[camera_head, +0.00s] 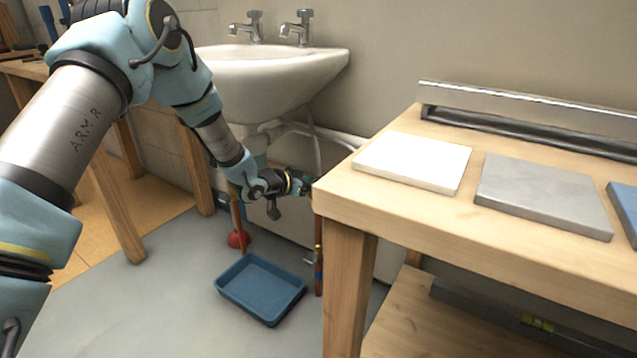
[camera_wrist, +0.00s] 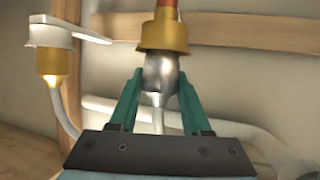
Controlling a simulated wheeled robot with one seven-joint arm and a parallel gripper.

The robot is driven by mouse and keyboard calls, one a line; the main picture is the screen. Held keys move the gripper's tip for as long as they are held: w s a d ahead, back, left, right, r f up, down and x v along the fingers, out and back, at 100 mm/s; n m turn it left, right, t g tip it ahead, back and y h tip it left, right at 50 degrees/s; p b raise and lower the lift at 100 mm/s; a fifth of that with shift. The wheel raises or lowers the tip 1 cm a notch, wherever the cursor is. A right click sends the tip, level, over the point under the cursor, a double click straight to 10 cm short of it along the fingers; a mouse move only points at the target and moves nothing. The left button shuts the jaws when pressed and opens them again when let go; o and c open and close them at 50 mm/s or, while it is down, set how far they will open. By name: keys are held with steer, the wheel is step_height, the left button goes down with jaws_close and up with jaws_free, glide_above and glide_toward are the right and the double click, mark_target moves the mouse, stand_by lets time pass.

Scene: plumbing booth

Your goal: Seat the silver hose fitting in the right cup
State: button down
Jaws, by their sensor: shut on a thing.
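In the wrist view, my gripper (camera_wrist: 160,82) has its teal fingers on both sides of the silver hose fitting (camera_wrist: 161,68). A pale hose (camera_wrist: 158,118) runs down from the fitting between the fingers. A brass cup (camera_wrist: 163,36) on a copper pipe sits directly above, and the fitting's top meets its lower rim in the picture. I cannot tell how far inside it is. To the left is a white valve (camera_wrist: 52,36) with a lever, a brass end and another hose. In the head view, my gripper (camera_head: 306,187) is low under the sink, beside the bench corner, and the fitting is hidden.
A wooden bench (camera_head: 440,215) with flat slabs stands close right of my gripper.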

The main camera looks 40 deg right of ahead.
steer(key=shift+c, duration=1.4)
jaws_free()
steer(key=shift+a, duration=0.1)
steer(key=p+v, duration=0.2)
steer(key=v, duration=0.8)
steer(key=shift+a+p, duration=0.3)
steer(key=shift+p, duration=0.1)
steer(key=shift+r, duration=0.1)
